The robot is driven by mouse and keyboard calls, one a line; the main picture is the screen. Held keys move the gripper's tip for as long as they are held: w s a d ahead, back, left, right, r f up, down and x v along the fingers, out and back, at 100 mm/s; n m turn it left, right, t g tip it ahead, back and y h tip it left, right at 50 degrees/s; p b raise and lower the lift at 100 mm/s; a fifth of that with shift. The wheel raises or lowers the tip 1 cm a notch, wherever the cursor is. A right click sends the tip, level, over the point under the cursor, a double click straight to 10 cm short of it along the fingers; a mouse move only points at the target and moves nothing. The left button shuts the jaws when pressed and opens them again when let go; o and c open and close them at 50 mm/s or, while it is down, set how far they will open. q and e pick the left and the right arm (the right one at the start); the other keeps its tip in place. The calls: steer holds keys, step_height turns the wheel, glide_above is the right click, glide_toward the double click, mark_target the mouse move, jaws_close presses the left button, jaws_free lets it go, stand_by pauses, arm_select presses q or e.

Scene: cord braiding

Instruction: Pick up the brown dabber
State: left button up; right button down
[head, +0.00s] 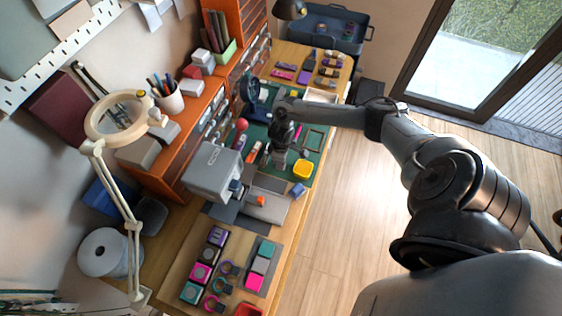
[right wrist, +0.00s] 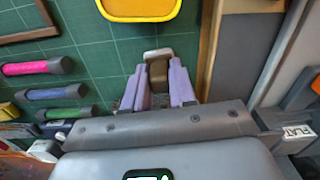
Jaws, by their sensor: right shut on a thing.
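The brown dabber (right wrist: 158,66), a small brown block with a pale end, shows in the right wrist view between the purple fingers of my right gripper (right wrist: 160,84). The fingers are shut on it, just over or on the green cutting mat (right wrist: 95,52); I cannot tell whether it touches the mat. In the head view my right gripper (head: 280,163) points down at the mat beside the grey machine, and the dabber cannot be made out there. My left gripper is in neither view.
A yellow dish (head: 303,169) stands right of the gripper. The grey machine (head: 213,172) is close on its left. Pink (right wrist: 38,66), blue (right wrist: 50,92) and green (right wrist: 62,114) rods lie on the mat. A lamp (head: 118,118) overhangs the left side.

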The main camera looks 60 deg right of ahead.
steer(key=shift+r, duration=0.6)
step_height(320, 180, up, 3)
steer(key=shift+f+p, duration=0.2)
steer(key=shift+p, duration=0.35)
steer(key=s+d+r+p, duration=0.2)
steer(key=s+d+r, duration=0.2)
steer(key=s+r, duration=0.3)
steer(key=s, duration=0.4)
steer(key=shift+p, duration=0.3)
steer(key=c, duration=1.5)
jaws_free()
steer(key=c, duration=0.4)
steer(key=shift+o, duration=0.2)
